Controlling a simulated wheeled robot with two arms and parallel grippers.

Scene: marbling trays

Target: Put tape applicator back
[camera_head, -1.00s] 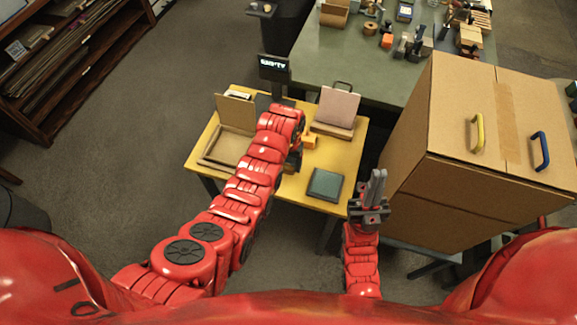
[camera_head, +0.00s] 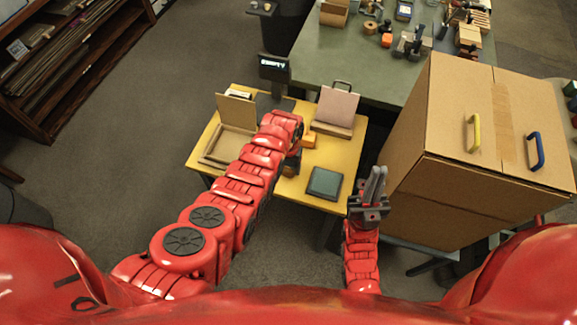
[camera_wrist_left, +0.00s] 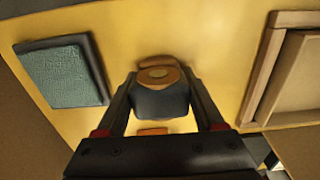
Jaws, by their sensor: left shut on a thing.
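My left gripper (camera_head: 292,162) is over the yellow table (camera_head: 270,205), its fingertips partly hidden by my own wrist. In the left wrist view, the left gripper (camera_wrist_left: 162,105) is shut on a dark blue-grey piece with a tan-orange top, which looks like the tape applicator (camera_wrist_left: 160,100). I cannot tell whether it touches the table. An orange block (camera_head: 309,140) sits just beyond the gripper in the head view. My right gripper (camera_head: 375,185) is upright at the table's right front corner, with its fingers close together and nothing seen between them.
A dark teal pad (camera_head: 324,183) lies at the table's front right. A wooden frame (camera_head: 205,160) is at left and a pinkish board on a stand (camera_head: 336,108) at the back. A display (camera_head: 274,68) stands behind. A large cardboard box (camera_head: 440,140) blocks the right.

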